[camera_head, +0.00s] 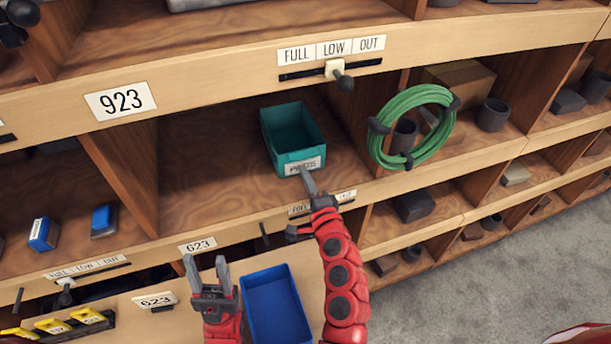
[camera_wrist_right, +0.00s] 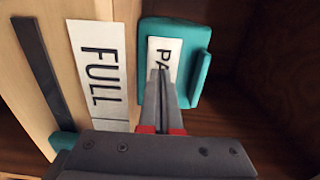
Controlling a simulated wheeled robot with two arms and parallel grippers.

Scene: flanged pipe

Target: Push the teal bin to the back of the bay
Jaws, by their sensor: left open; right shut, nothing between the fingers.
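The teal bin (camera_head: 291,138) sits upright in the bay under the 923 plate, its labelled front facing me and bare shelf around it. In the right wrist view, part of the teal bin (camera_wrist_right: 192,80) and its white label show just beyond the fingers. My right gripper (camera_head: 307,178) is shut and empty, its fingertips at the label on the bin's front; I cannot tell whether they touch. The same right gripper (camera_wrist_right: 160,85) points at the label in the wrist view. My left gripper (camera_head: 207,268) is open and empty, low in front of the shelves.
A blue bin (camera_head: 274,305) stands on the lower ledge beside my left gripper. A coiled green hose (camera_head: 411,127) hangs on hooks right of the bay. A wooden divider (camera_head: 122,175) bounds the bay on the left. A slider (camera_head: 340,72) sits on the rail above.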

